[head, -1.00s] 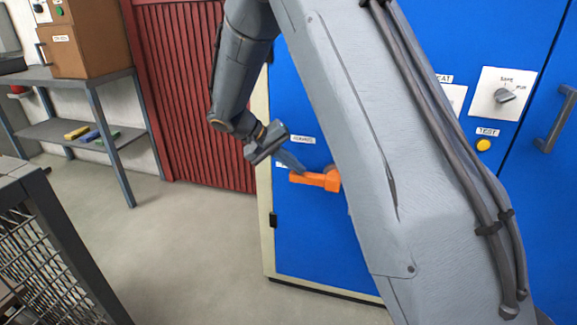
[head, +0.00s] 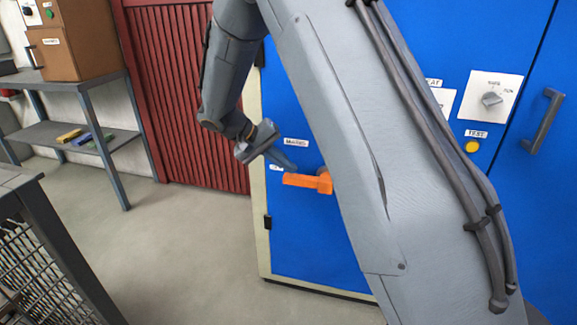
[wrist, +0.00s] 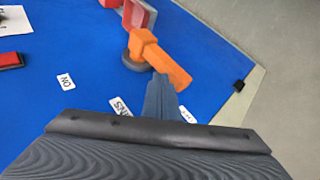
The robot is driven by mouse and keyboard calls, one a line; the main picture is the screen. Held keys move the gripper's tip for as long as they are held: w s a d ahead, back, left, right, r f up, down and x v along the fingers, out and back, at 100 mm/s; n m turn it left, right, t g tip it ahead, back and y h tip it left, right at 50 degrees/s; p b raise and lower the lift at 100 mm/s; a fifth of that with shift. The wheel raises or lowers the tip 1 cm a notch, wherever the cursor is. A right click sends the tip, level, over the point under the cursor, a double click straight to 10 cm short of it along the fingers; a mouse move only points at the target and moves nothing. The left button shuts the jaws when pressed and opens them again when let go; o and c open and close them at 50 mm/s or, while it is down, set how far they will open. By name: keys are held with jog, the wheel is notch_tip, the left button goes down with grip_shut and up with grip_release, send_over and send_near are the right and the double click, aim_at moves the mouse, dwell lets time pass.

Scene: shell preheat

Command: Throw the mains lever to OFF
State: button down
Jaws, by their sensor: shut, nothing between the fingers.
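The orange mains lever (head: 308,182) sticks out to the left, nearly level, low on the blue cabinet front, under a MAINS label (head: 296,142). Its right end is hidden behind my arm. My gripper (head: 292,168) is shut and empty, with its tips just above the lever's free part. In the wrist view, my gripper (wrist: 162,85) points at the orange lever (wrist: 163,62), close to its handle; I cannot tell whether they touch. An ON label (wrist: 66,81) shows there. A small label left of the lever is partly hidden by my gripper.
A selector knob (head: 491,99), a yellow TEST button (head: 472,147) and a grey door handle (head: 543,120) are on the cabinet to the right. A mesh cage (head: 40,250) stands front left, a shelf (head: 75,140) behind it. The floor between is clear.

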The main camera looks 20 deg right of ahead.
jog(key=w+v, duration=0.1)
jog(key=v, duration=0.9)
jog(key=shift+a, duration=0.7)
jog(key=shift+f, duration=0.15)
jog(key=s+n+y, duration=0.4)
jog(key=s+y, duration=0.5)
jog(key=s, duration=2.3)
jog(key=s+d+r+m+p, duration=0.1)
jog(key=d+r+p, duration=0.2)
jog(key=p, duration=0.9)
notch_tip(320, 180, up, 2)
jog(key=shift+d+r+p, duration=0.15)
jog(key=shift+d+p, duration=0.15)
jog(key=shift+p, duration=0.1)
